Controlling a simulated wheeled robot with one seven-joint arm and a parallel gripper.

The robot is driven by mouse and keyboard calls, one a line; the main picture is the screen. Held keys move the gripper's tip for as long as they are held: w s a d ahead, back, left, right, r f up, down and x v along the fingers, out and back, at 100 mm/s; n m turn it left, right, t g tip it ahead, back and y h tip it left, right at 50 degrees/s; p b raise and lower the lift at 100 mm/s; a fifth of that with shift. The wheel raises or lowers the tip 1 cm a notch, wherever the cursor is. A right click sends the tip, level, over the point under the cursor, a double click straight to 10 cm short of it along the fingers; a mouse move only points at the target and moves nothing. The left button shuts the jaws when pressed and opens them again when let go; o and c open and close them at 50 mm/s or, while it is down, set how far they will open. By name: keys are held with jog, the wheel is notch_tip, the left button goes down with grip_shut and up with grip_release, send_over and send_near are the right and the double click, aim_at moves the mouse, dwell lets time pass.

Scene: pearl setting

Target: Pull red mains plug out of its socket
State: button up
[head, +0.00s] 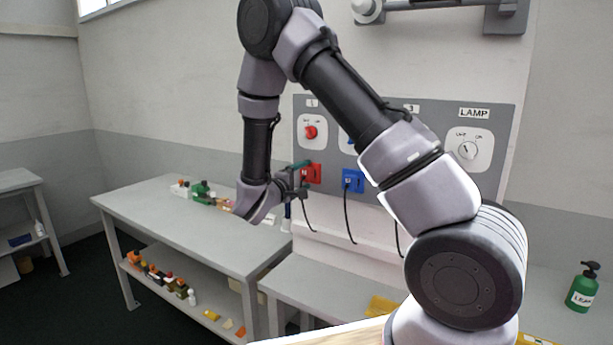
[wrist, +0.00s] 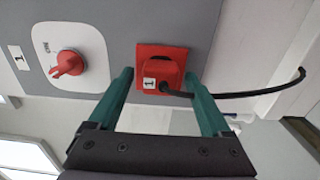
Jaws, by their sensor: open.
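The red mains plug (wrist: 160,74), labelled 1, sits in its red socket plate (wrist: 175,51) on the grey panel. A black cord leaves the plug. In the head view the red plug and socket (head: 313,173) are at the panel's lower left, partly hidden by my gripper. My gripper (wrist: 158,82) is open, with its green fingers on either side of the plug in the wrist view. In the head view my gripper (head: 301,170) is at the red socket. I cannot tell whether the fingers touch the plug.
A red rotary switch (wrist: 68,64) is beside the socket. A blue plug (head: 352,181) with a hanging cord is to the right on the panel (head: 437,120). A grey bench (head: 140,205) with small items stands left. A green bottle (head: 582,288) is far right.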

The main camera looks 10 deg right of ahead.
grip_shut()
dwell(0.3)
jog(key=shift+v, duration=2.95)
jog(key=shift+s+a, duration=0.1)
jog(key=v, duration=0.8)
jog(key=shift+s+a, duration=0.3)
